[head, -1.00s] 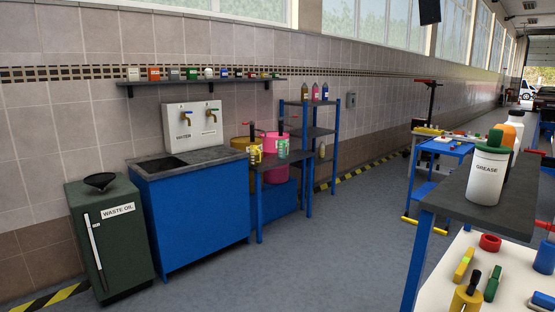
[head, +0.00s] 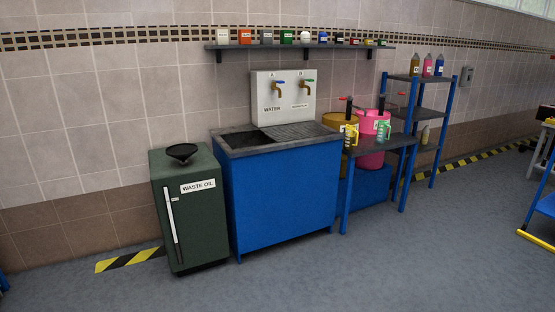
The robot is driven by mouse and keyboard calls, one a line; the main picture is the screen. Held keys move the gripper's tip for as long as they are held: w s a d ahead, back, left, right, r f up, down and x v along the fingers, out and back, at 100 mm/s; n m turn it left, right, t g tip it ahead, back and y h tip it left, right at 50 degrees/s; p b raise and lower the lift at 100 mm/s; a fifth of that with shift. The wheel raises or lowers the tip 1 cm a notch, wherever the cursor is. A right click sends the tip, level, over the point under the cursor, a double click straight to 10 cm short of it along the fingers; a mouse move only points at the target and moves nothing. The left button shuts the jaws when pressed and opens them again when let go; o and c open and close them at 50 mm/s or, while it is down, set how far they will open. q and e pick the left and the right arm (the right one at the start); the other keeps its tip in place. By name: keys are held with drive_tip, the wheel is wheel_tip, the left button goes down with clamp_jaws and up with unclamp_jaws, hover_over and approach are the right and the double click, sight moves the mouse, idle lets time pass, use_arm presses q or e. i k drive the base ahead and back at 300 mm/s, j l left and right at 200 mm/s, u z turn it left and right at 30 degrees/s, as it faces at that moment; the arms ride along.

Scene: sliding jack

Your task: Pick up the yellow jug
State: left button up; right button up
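A small yellow jug (head: 351,136) stands on the dark-topped blue-legged table (head: 372,148) right of the sink in the head view. It is upright near the table's front edge. A green jug (head: 383,132) stands just to its right. A larger yellow container (head: 332,120) and a pink container (head: 371,158) are behind and below the jugs. Neither of my grippers is in view.
A blue sink cabinet (head: 285,195) and a green waste oil cabinet (head: 195,225) stand left of the table. A blue shelf rack (head: 435,130) with several bottles is to the right. The grey floor (head: 400,265) in front is clear.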

sight(350, 131)
drive_tip(key=i+l+z, duration=0.2)
drive_tip(key=i, duration=0.4)
drive_tip(key=i+z, duration=0.2)
drive_tip(key=i, duration=0.4)
drive_tip(key=i+j+z, duration=0.2)
drive_tip(key=i, duration=0.4)
drive_tip(key=i+z, duration=0.25)
drive_tip(key=i, duration=0.35)
drive_tip(key=i+l+z, duration=0.1)
drive_tip(key=i, duration=0.95)
drive_tip(key=i+l, duration=0.15)
drive_tip(key=i, duration=0.9)
drive_tip(key=l+z, duration=0.05)
